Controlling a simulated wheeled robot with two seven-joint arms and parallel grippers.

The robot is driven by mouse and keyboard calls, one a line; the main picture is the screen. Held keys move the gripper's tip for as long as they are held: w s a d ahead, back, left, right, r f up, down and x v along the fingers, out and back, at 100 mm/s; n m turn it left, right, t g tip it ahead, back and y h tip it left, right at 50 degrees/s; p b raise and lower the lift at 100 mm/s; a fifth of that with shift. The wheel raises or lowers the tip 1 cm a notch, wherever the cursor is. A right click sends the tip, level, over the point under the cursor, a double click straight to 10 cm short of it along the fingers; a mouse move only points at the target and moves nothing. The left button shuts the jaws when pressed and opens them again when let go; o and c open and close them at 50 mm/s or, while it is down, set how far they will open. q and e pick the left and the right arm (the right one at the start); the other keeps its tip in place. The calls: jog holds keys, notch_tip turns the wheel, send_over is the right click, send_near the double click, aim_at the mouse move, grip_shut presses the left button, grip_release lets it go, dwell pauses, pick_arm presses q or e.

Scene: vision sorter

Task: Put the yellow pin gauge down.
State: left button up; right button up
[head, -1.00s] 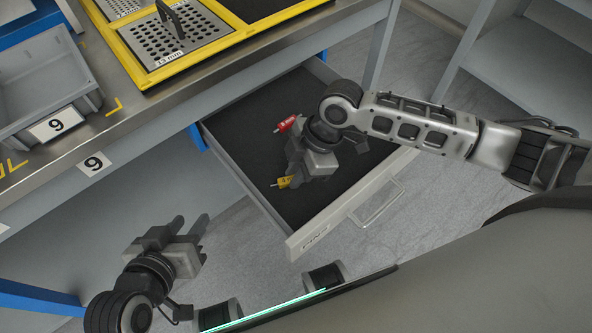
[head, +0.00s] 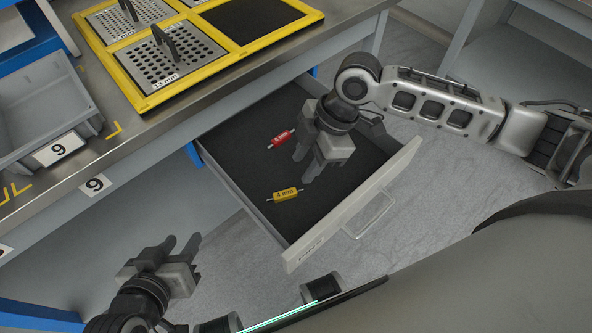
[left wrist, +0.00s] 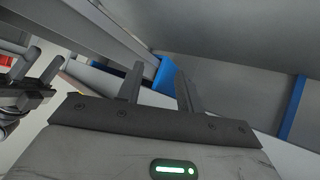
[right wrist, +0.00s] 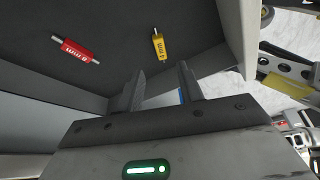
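The yellow pin gauge (head: 285,195), labelled 4 mm, lies on the dark floor of the open drawer (head: 235,178); it also shows in the right wrist view (right wrist: 159,46). My right gripper (head: 307,172) is open and empty over the drawer, to the right of the yellow gauge and apart from it. In the right wrist view its fingers (right wrist: 162,85) are spread with nothing between them. My left gripper (head: 184,247) is open and empty, low at the left, outside the drawer; its spread fingers show in the left wrist view (left wrist: 158,82).
A red pin gauge (head: 281,139) lies farther back in the drawer; it also shows in the right wrist view (right wrist: 76,50). The drawer front (head: 345,215) has a handle. Above stand the bench with a yellow-framed tray (head: 150,101) and a grey bin (head: 45,110).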

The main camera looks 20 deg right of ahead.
jog(key=s+a+m+t+y, duration=0.35)
jog(key=a+m+t, duration=0.25)
jog(key=a+m, duration=0.35)
jog(key=d+m+t+h, duration=0.1)
jog(key=s+d+f+m+t+h, duration=0.1)
jog(key=d+m, duration=0.1)
jog(key=s+d+f+m+t+h, duration=0.1)
jog(key=d+m, duration=0.1)
jog(key=shift+s+t, duration=0.2)
jog(key=shift+t, duration=0.1)
jog(key=shift+s+d+m, duration=0.1)
jog(key=shift+d+m, duration=0.15)
pick_arm(q)
jog(key=shift+s+a+r, duration=0.15)
jog(key=shift+r, duration=0.7)
pick_arm(e)
jog(key=shift+h, duration=0.25)
